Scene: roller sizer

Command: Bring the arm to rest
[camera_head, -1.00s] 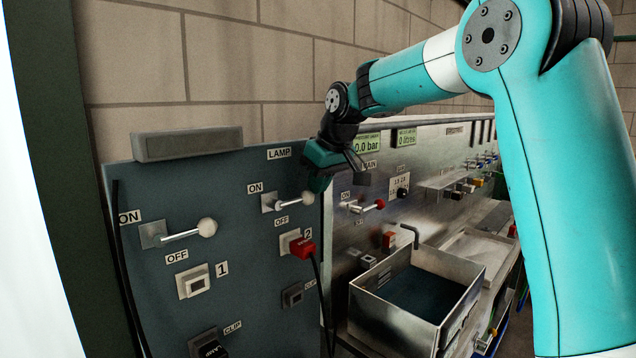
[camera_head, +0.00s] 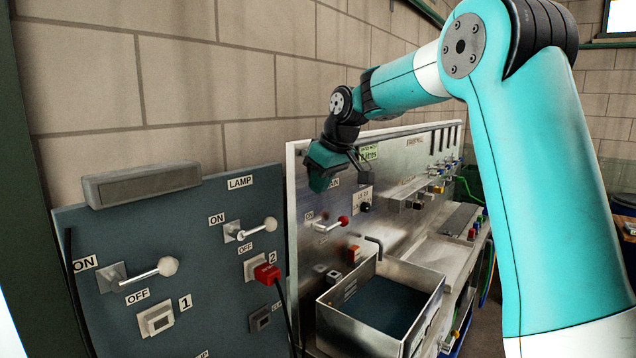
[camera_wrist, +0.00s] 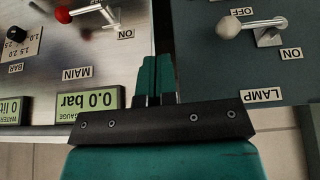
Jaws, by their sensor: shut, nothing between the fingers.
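My arm (camera_head: 545,190) is raised and bent, reaching left across the head view in front of the steel panel. My gripper (camera_head: 335,178) hangs at its end near the upper left part of that panel, apart from the levers. In the wrist view my gripper (camera_wrist: 155,78) shows its two teal fingers together with nothing between them. The fingers lie over the border between the steel panel (camera_wrist: 120,45) and the dark lamp panel (camera_wrist: 215,75).
White-knobbed levers (camera_head: 168,266) and a red plug (camera_head: 266,273) stick out of the lamp panel (camera_head: 205,315). A red-knobbed lever (camera_head: 343,220) sits below my gripper. A steel basin (camera_head: 432,284) stands in front. A brick wall (camera_head: 180,90) rises behind.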

